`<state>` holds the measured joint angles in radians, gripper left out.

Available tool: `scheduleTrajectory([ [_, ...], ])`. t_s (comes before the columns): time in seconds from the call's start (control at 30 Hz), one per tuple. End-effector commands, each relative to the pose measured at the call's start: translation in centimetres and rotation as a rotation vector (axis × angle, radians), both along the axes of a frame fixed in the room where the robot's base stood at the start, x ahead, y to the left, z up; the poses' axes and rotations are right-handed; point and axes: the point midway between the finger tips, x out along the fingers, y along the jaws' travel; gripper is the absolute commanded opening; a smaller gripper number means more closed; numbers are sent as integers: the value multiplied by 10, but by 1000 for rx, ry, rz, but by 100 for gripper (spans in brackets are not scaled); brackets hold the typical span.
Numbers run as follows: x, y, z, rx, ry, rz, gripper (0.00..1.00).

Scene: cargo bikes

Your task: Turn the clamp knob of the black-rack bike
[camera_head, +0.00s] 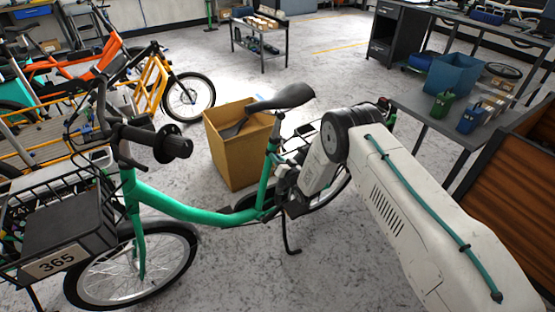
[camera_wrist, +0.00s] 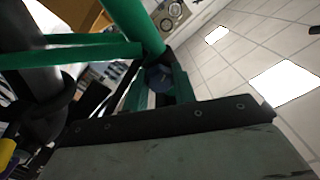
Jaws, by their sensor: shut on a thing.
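A green bike (camera_head: 185,208) with a black saddle (camera_head: 283,97) stands in front of me. Its black rear rack (camera_head: 298,137) is partly hidden behind my arm. My gripper (camera_head: 283,192) is low beside the seat tube in the head view, its fingertips hard to make out there. In the wrist view my gripper (camera_wrist: 160,86) is shut on a small dark blue round knob (camera_wrist: 158,76), close beside the green frame tube (camera_wrist: 130,22). The knob is partly covered by the fingers, and its angle cannot be told. In the head view the knob cannot be made out.
A cardboard box (camera_head: 236,150) stands behind the green bike. An orange bike (camera_head: 80,70) is at the back left. A workbench with bins (camera_head: 453,75) is at the right. Open floor lies at the back middle.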

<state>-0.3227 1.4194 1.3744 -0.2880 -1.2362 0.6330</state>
Motion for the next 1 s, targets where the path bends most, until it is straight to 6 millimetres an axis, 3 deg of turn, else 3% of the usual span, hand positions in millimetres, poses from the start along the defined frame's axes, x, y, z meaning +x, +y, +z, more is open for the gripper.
scheduleTrajectory([
  [0.23,0,0,0,2,1,0,4],
  [0.27,0,0,0,2,1,0,29],
  [0.33,0,0,0,1,1,0,48],
  [0.67,-2,-2,0,1,1,-1,48],
  [1.0,-45,-31,0,1,3,-1,48],
])
